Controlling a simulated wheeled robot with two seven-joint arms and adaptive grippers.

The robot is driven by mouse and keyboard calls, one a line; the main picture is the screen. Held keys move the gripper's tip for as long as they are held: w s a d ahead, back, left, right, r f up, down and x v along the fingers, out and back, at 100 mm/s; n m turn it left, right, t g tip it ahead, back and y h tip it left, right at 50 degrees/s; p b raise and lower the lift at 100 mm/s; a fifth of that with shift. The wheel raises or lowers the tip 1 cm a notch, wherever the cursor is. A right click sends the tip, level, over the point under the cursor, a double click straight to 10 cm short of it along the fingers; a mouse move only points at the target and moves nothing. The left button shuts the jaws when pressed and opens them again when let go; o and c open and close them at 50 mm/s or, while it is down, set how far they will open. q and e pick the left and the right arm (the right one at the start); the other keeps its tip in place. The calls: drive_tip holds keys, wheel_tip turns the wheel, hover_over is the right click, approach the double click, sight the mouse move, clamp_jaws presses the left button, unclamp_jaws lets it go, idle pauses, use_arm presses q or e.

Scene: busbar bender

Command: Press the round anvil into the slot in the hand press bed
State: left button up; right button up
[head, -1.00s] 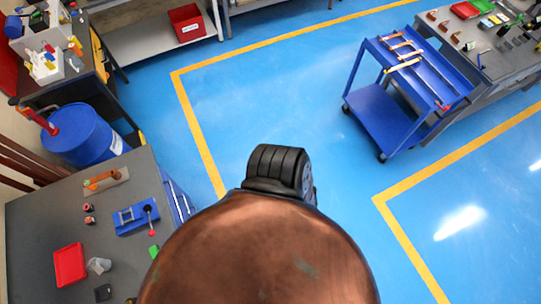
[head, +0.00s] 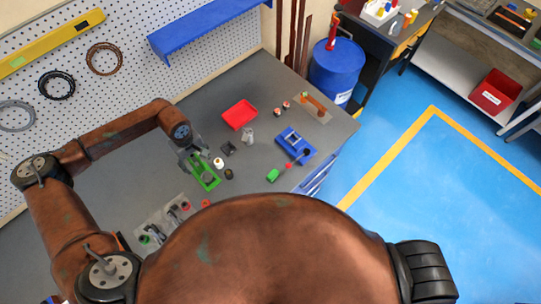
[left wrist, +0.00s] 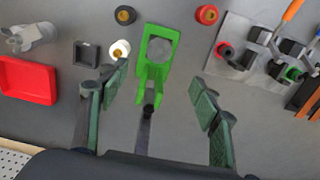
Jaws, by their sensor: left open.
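My left gripper (head: 193,156) is over the grey bench, with its open fingers pointing down. In the left wrist view the open fingers (left wrist: 158,78) are on either side of a green frame (left wrist: 155,75), with nothing held. The frame has a round grey centre and a dark stem at its near end; it also shows in the head view (head: 207,179). A blue device (head: 295,145) with a red-knobbed lever stands further right on the bench. A white round part (left wrist: 120,48) and a dark round part (left wrist: 125,14) lie near the green frame. I cannot tell which piece is the round anvil.
A red tray (head: 239,114), a grey part (head: 249,136), a dark square block (head: 228,149) and a green block (head: 273,175) are on the bench. A plate with clamps (head: 166,220) lies nearer me. A pegboard (head: 130,75) stands behind. A blue drum (head: 336,72) is beyond the bench.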

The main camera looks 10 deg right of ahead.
use_arm(q)
drive_tip(key=t+y+b, duration=0.1)
drive_tip(key=b, duration=0.7)
approach(206, 177)
drive_tip(key=shift+w+a+f+t+y+b, duration=0.1)
drive_tip(key=shift+f+t+y+b, duration=0.25)
drive_tip(key=shift+f+b, duration=0.8)
drive_tip(key=shift+f+t+y+b, duration=0.2)
drive_tip(key=shift+f+t+b, duration=0.35)
drive_tip(key=shift+f, duration=1.05)
drive_tip(key=shift+w+a+f+t+y+b, duration=0.1)
drive_tip(key=shift+f+t+y+b, duration=0.25)
drive_tip(key=shift+f+b, duration=0.8)
drive_tip(key=shift+f, duration=0.25)
drive_tip(key=c, duration=1.5)
